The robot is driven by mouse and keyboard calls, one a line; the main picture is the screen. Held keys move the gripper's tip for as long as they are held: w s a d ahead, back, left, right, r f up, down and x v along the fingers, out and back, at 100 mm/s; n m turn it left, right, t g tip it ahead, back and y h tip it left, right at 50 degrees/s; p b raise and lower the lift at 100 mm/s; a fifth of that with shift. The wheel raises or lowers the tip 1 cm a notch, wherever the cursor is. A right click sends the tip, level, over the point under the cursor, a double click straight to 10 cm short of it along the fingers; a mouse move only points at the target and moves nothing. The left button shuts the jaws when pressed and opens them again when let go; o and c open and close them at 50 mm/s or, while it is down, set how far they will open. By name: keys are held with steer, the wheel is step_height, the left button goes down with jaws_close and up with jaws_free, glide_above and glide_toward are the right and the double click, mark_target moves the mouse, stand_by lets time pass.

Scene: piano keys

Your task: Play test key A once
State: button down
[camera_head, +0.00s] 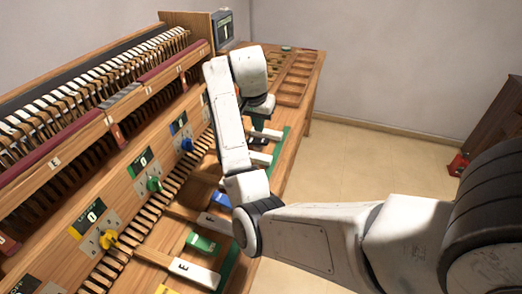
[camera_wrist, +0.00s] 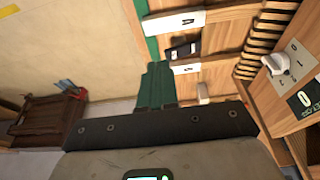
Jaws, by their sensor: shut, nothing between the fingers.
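A row of white keys sticks out from the wooden bench front in the head view. The nearest is marked E (camera_head: 182,267); other white keys (camera_head: 215,222) lie farther along, two (camera_head: 267,133) (camera_head: 260,158) close to my gripper. I cannot read which one is A. In the wrist view two white keys (camera_wrist: 172,22) (camera_wrist: 186,68) carry unclear marks, with a dark key (camera_wrist: 183,50) between them.
The bench front has knobs, including a yellow one (camera_head: 108,239) and a green one (camera_head: 153,184), with number plates. A compartment tray (camera_head: 294,78) lies at the far end. A dark cabinet (camera_head: 497,135) stands right. The floor (camera_head: 345,160) is clear.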

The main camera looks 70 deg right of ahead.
steer(key=shift+f, duration=0.1)
steer(key=b, duration=0.2)
glide_toward(263, 157)
steer(key=x, duration=0.5)
steer(key=shift+w+d+f, duration=0.1)
steer(key=shift+d+f, duration=0.05)
steer(key=shift+d, duration=0.05)
steer(key=shift+f, duration=0.6)
steer(key=shift+f+t, duration=0.3)
steer(key=shift+f, duration=0.25)
steer(key=shift+r, duration=0.25)
steer(key=shift+r+p, duration=0.65)
steer(key=shift+p, duration=0.2)
